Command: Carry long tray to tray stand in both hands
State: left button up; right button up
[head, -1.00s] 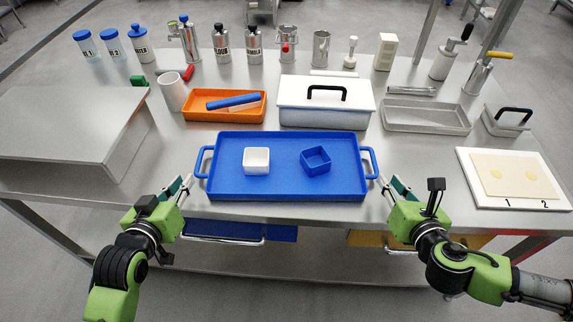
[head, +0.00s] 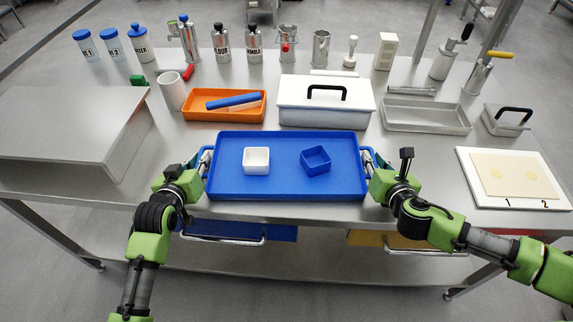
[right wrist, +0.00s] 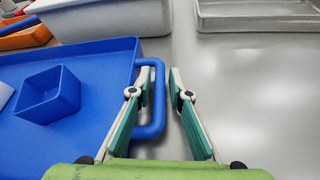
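The long blue tray (head: 285,188) lies flat on the steel table, a loop handle at each end. It carries a white square cup (head: 256,161) and a blue square cup (head: 315,160). My left gripper (head: 203,158) is at the left handle, its fingers looking apart, partly hidden. My right gripper (head: 370,158) is at the right handle. In the right wrist view its open fingers (right wrist: 160,90) stand either side of the handle's outer bar (right wrist: 157,112), one over the loop and one outside. A raised grey platform (head: 70,120), possibly the tray stand, is at the left.
Behind the tray are an orange tray (head: 200,115), a white lidded box (head: 325,118) and a metal tray (head: 428,127). A white board (head: 470,190) lies at right. Jars and tools line the back. Bare table separates the platform and blue tray.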

pick_arm(q)
grip_shut()
pick_arm(e)
grip_shut()
pick_arm(q)
jog(key=shift+r, duration=0.2)
pick_arm(e)
jog(key=shift+r, duration=0.15)
